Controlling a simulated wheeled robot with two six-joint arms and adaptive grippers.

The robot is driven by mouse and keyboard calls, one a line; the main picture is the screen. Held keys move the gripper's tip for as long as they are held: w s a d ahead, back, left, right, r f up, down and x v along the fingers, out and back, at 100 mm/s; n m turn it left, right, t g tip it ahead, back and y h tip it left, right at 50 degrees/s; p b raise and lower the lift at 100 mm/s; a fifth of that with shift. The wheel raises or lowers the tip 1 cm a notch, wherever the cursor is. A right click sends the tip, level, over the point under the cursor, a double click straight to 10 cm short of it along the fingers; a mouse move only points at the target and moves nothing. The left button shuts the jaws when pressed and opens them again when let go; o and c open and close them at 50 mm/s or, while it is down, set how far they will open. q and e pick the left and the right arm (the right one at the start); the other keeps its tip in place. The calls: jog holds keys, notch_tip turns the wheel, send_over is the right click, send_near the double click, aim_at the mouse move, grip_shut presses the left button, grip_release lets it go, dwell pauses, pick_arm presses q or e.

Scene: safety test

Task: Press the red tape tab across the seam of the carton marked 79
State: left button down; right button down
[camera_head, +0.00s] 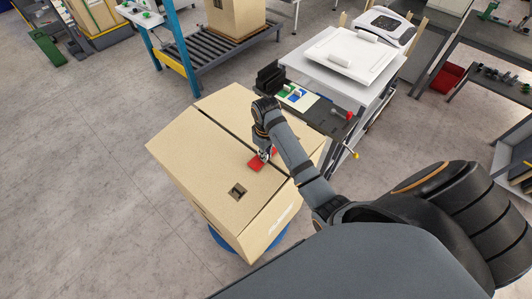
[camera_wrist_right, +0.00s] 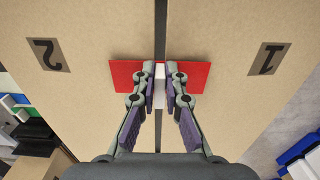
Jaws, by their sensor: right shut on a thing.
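A large tan carton (camera_head: 205,150) has a dark seam between its top flaps. In the right wrist view the flaps (camera_wrist_right: 70,100) carry an upside-down 2 and 1; I see no 79. A red tape tab (camera_head: 256,165) spans both sides of the seam; it also shows in the right wrist view (camera_wrist_right: 199,76). My right gripper (camera_head: 265,154) is over the tab, shut on its small white grip (camera_wrist_right: 160,72), with the fingers (camera_wrist_right: 160,92) on either side of the seam. Whether the tab lies flat against the carton is unclear. My left gripper is not in view.
A dark tray (camera_head: 330,118) with small parts and a white-topped stand (camera_head: 345,58) are behind the carton to the right. A roller conveyor (camera_head: 215,50) with another carton (camera_head: 236,15) is at the back. The floor (camera_head: 80,170) on the left is clear.

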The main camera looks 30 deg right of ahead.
jog(key=shift+f+b, duration=0.5)
jog(key=shift+f, duration=1.25)
jog(key=c, duration=1.3)
grip_release()
jog(key=shift+c, duration=0.2)
jog(key=o, duration=0.3)
jog(key=shift+r, duration=0.1)
